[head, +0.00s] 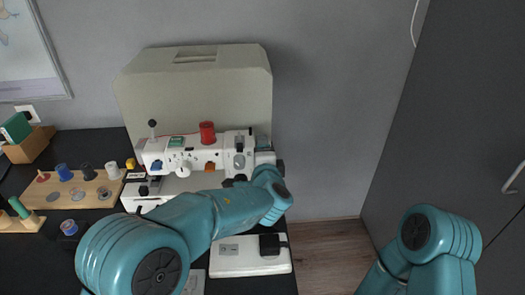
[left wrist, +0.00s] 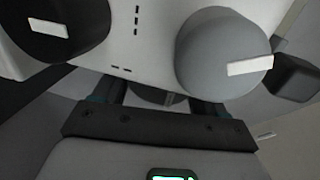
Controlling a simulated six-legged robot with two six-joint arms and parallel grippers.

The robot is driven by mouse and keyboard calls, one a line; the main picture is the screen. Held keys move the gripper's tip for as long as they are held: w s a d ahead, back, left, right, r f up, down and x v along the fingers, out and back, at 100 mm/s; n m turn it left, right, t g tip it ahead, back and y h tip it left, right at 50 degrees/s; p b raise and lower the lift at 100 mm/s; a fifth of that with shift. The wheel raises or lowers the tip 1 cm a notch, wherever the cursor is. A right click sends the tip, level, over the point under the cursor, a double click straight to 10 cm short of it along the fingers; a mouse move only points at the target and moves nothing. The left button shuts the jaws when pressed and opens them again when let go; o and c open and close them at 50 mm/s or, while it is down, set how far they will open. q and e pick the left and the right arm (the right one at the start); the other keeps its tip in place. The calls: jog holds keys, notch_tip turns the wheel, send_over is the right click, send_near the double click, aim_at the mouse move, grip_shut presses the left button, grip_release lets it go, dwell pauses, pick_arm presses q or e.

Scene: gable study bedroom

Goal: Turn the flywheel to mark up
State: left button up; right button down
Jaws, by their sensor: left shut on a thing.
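The white sewing machine (head: 205,154) stands on the black table in front of its cream cover. My left gripper (left wrist: 157,103) is at the machine's right end, its fingers on either side of a dark round part, which appears to be the flywheel (left wrist: 155,94). It is shut on this part. Only a small piece of the flywheel shows, and I cannot see its mark. In the head view my left wrist hides the flywheel and fingers. A black dial (left wrist: 60,25) and a grey dial (left wrist: 215,55), each with a white mark, show beside the gripper. My right gripper is out of view.
The cream cover (head: 135,100) stands behind the machine. A wooden spool board (head: 90,190) is at the left. A white foot pedal (head: 235,265) lies in front, below my left arm. A dark block (left wrist: 295,78) juts out beside the grey dial. Floor (head: 325,260) is clear to the right.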

pick_arm(q)
jog(key=o, duration=0.9)
jog(key=shift+o, duration=0.2)
